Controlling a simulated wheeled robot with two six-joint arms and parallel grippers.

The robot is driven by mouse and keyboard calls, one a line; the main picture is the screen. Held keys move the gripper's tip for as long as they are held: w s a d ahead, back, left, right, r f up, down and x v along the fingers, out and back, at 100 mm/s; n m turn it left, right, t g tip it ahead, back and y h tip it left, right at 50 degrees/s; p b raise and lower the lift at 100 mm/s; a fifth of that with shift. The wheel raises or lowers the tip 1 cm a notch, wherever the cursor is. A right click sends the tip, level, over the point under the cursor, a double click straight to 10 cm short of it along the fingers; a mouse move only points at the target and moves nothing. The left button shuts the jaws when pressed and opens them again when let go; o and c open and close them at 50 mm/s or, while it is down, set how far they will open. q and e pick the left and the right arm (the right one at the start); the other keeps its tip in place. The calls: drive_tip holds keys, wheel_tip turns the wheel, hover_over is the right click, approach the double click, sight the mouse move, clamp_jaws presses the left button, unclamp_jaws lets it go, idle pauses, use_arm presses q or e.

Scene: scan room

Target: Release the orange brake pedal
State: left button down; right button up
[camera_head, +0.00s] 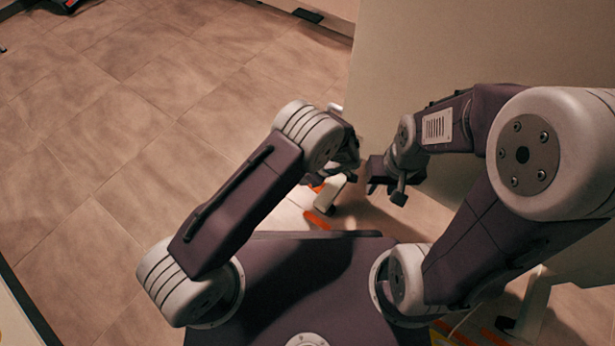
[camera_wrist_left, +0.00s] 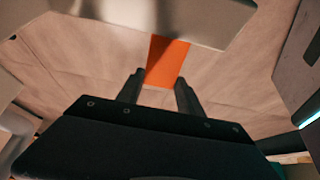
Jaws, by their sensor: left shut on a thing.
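The orange brake pedal (camera_wrist_left: 168,62) shows in the left wrist view as a flat orange strip, its upper end hidden behind a pale panel. My left gripper (camera_wrist_left: 160,80) has its two dark fingers on either side of the pedal's lower end, shut on it. In the head view, orange pieces (camera_head: 317,219) show low by the floor next to a white leg (camera_head: 328,192). There my left fingers are mostly hidden behind my left wrist. My right gripper (camera_head: 385,191) is to the right of the white leg, with its fingers apart and nothing seen between them.
A large pale panel (camera_head: 435,55) stands at the upper right, close behind my right arm.

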use_arm(q)
drive_tip(key=shift+d, duration=0.1)
idle(0.4)
drive_tip(key=c, duration=0.8)
unclamp_jaws()
drive_tip(key=shift+o, duration=0.2)
drive_tip(key=shift+r, duration=0.1)
